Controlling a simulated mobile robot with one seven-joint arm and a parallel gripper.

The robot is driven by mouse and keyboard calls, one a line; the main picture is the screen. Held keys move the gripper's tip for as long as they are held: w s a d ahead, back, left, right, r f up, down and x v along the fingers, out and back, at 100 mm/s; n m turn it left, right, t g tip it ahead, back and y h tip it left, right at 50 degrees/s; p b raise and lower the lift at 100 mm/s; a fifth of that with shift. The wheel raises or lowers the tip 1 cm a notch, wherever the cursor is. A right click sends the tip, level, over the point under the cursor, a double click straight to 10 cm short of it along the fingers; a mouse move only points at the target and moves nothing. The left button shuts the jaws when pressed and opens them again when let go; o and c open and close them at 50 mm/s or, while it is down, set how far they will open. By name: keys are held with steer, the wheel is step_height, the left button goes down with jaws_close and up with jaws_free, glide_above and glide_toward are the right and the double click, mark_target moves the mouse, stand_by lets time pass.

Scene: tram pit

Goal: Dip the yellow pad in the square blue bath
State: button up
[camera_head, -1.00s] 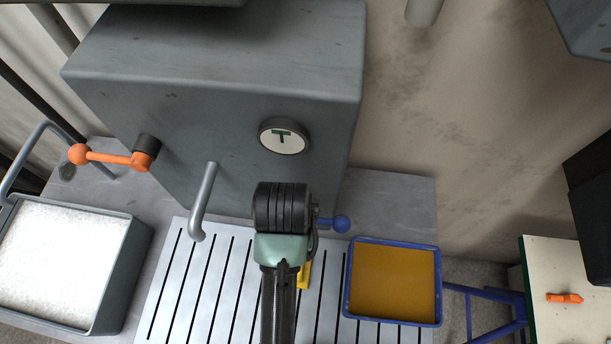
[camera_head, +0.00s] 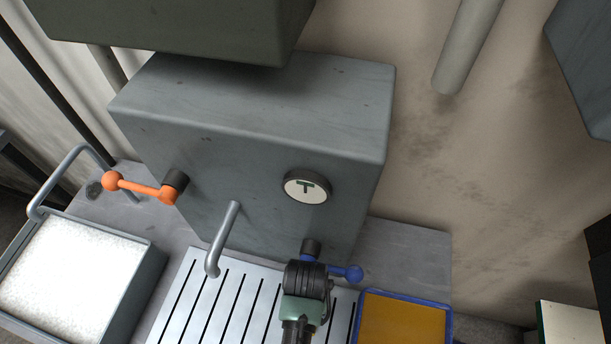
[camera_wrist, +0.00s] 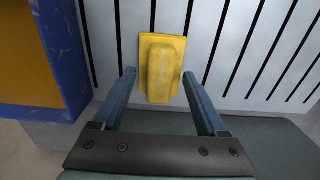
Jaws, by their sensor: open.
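The yellow pad (camera_wrist: 162,68), a flat plate with a raised rounded grip, lies on the slotted metal rack in the wrist view. My gripper (camera_wrist: 158,76) is open, with one finger on each side of the pad's near end and gaps between; I cannot tell how far above it they are. In the head view my arm hides the pad and the fingertips. The square blue bath (camera_head: 405,297), holding a brownish-yellow fill, stands just right of my arm, cut by the lower edge. Its scuffed blue wall (camera_wrist: 80,60) shows at the left in the wrist view.
The slotted rack (camera_head: 201,287) spans the front. A grey block with a dial (camera_head: 307,186), a bent spout (camera_head: 224,240), an orange-handled crank (camera_head: 140,189) and a blue-knobbed lever (camera_head: 353,273) rises behind it. A grey tray (camera_head: 152,270) of white grains is at left.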

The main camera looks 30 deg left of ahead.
steer(key=shift+f, duration=0.8)
jaws_close()
